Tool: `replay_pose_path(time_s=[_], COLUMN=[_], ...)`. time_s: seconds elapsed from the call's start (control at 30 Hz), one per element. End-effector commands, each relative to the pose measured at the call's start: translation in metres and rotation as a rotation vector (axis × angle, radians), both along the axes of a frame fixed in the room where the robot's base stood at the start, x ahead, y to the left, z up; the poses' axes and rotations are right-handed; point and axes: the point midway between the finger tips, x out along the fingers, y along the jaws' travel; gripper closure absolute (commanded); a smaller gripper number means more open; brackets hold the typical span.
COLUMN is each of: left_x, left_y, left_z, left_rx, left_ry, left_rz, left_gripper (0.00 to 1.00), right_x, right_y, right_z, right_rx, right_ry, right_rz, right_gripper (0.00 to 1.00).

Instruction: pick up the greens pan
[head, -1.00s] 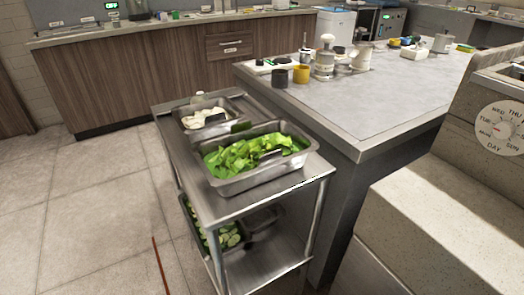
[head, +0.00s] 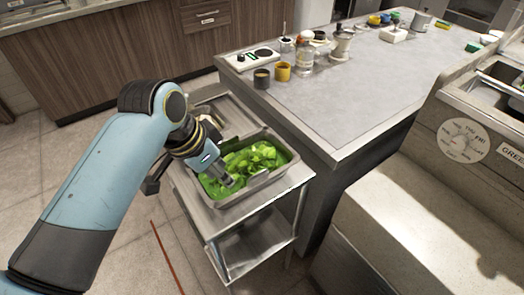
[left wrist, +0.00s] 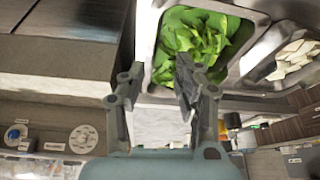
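The greens pan (head: 258,189) is a steel pan of bright green leaves on top of a metal cart. It also shows at the top of the left wrist view (left wrist: 148,45). My left gripper (head: 226,180) is at the pan's left part, over the leaves and near the rim. In the left wrist view its fingers (left wrist: 158,66) are spread apart with nothing held. One finger overlaps the leaves and the other lies outside the pan wall. I cannot tell whether they touch the pan. My right gripper is not in view.
A second pan (left wrist: 262,70) with white pieces sits beside the greens pan, partly hidden by my arm in the head view. The cart (head: 217,228) has a lower shelf. A grey-topped island (head: 350,100) stands close right, with a stone counter (head: 400,215) nearer. Floor is clear at left.

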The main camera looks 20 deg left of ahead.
Motion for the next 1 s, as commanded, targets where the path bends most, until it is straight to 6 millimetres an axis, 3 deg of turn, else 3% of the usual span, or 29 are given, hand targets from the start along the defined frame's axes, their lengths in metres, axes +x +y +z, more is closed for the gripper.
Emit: replay_pose_path(time_s=[0.03, 0.17, 0.4, 1.0], left_x=[0.013, 0.027, 0.04, 0.064], left_y=[-0.009, -0.021, -0.031, -0.052], left_z=[0.016, 0.024, -0.012, -0.067], left_rx=[-0.012, -0.022, -0.022, -0.02], left_ry=[-0.014, -0.027, -0.026, -0.029], left_rz=[-0.043, -0.107, -0.113, -0.111], left_gripper=[0.68, 0.68, 0.68, 0.68], right_x=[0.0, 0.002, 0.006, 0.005], right_y=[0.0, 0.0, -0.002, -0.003], right_z=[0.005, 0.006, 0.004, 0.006], right_rx=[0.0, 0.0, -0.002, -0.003], right_ry=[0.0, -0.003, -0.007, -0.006], right_rz=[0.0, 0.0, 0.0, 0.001], right_gripper=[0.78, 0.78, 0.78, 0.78])
